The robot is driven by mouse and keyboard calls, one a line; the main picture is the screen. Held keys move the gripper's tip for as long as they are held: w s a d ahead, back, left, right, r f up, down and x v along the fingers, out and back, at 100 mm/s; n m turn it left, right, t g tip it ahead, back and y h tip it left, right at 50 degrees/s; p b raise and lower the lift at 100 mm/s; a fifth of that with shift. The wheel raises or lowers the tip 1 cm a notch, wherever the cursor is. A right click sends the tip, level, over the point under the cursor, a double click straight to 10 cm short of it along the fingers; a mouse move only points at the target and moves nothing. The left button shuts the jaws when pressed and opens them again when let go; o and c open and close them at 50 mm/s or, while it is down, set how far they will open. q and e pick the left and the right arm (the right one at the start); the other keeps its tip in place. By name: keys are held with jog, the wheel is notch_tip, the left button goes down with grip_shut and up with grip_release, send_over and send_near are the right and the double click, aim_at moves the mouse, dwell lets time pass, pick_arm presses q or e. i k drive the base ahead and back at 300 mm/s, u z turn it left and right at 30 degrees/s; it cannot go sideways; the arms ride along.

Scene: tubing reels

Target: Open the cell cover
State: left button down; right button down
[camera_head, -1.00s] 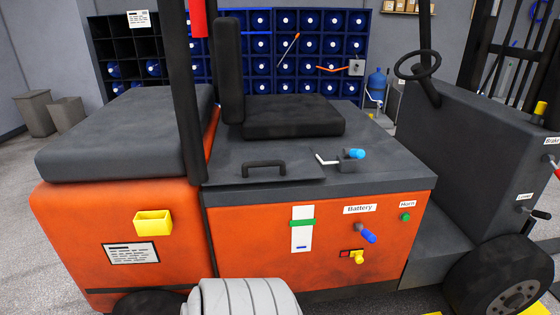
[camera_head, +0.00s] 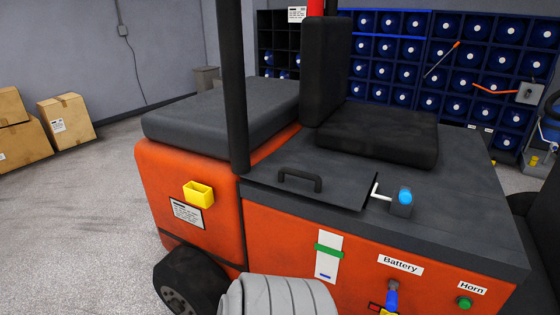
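The cell cover (camera_head: 275,183) is a flat dark panel on the top deck of an orange truck, in front of its black seat. It lies shut, flush on the deck. A black arched handle (camera_head: 300,176) stands on it. At its right end is a small grey block with a blue knob (camera_head: 405,196). A white bar (camera_head: 377,191) sticks out from this block to the cover's edge; I cannot tell whether it overlaps the cover. Neither of my grippers is in view.
The orange front has a Battery label (camera_head: 400,265), a blue lever (camera_head: 391,297) and a green Horn button (camera_head: 464,303). A black post (camera_head: 232,90) stands left of the seat (camera_head: 378,138). Cardboard boxes (camera_head: 66,120) stand far left. Open floor (camera_head: 90,225) lies left of the truck.

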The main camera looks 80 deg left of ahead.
aim_at(348, 187)
jog(key=u, duration=0.75)
jog(key=i, duration=0.8)
jog(key=u, duration=0.9)
